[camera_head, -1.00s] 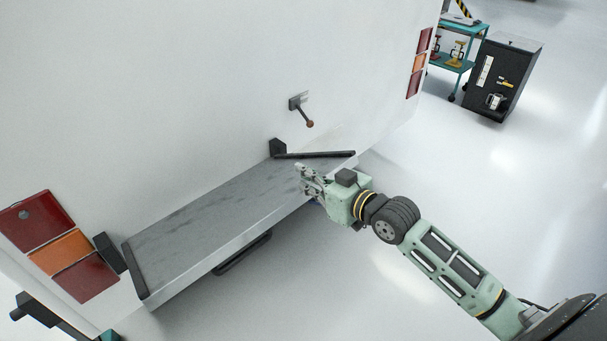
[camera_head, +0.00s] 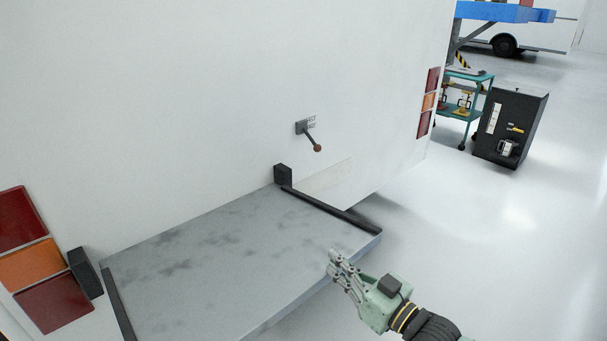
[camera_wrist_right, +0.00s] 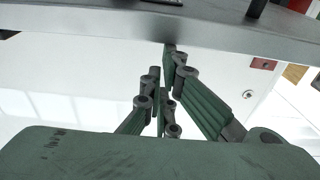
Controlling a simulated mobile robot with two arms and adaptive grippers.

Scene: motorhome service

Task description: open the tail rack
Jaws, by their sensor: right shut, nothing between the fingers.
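The tail rack (camera_head: 235,240) is a grey, scuffed flat platform at the rear of the white motorhome. It lies roughly level, with a dark bar along each side. A lever with a brown knob (camera_head: 317,148) sticks out of the wall above it. My right gripper (camera_head: 335,258) is shut and empty at the rack's outer edge, near its right end. In the right wrist view the fingers (camera_wrist_right: 170,50) point at the rack's edge (camera_wrist_right: 190,28); I cannot tell whether they touch it. My left gripper is not in view.
Red and orange tail lights (camera_head: 38,262) flank the rack on the left, with more on the right (camera_head: 428,103). A black cabinet (camera_head: 510,127) and a teal cart (camera_head: 467,95) stand at the back right. The floor to the right is clear.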

